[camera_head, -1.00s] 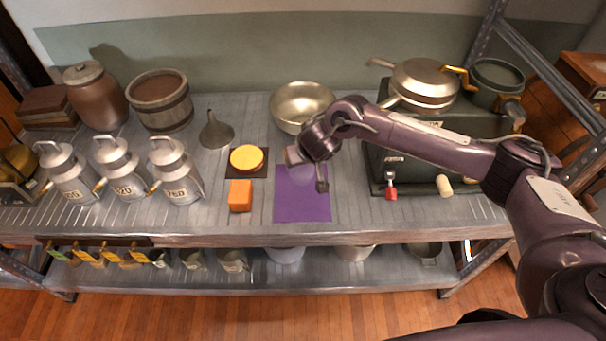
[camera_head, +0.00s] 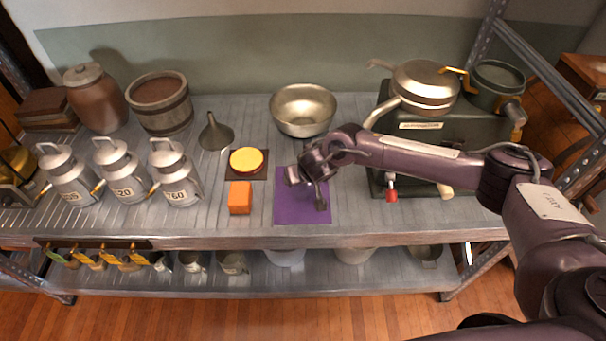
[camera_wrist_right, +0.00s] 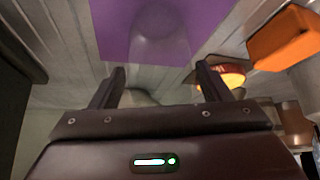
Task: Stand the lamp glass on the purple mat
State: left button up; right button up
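The purple mat (camera_head: 302,212) lies flat on the metal shelf top near its front edge. My right gripper (camera_head: 306,190) hangs low over the mat's upper half. In the right wrist view, the clear lamp glass (camera_wrist_right: 160,45) shows faintly between my right fingertips (camera_wrist_right: 161,70), against the purple mat (camera_wrist_right: 110,25). The fingers are spread about as wide as the glass and appear closed on it. The glass is nearly invisible in the head view, and I cannot tell whether its base touches the mat. My left gripper is not in view.
An orange block (camera_head: 240,197) and a yellow disc (camera_head: 246,160) on a dark square sit left of the mat. A steel bowl (camera_head: 303,110) stands behind it. A dark green stove (camera_head: 440,145) stands right; milk cans (camera_head: 174,172) and a funnel (camera_head: 214,135) stand left.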

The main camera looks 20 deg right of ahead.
jog(key=shift+o, duration=0.8)
jog(key=shift+r, duration=0.1)
jog(key=shift+r, duration=0.2)
jog(key=p+v, duration=0.2)
jog(key=v, duration=0.9)
jog(key=shift+s+r, duration=0.3)
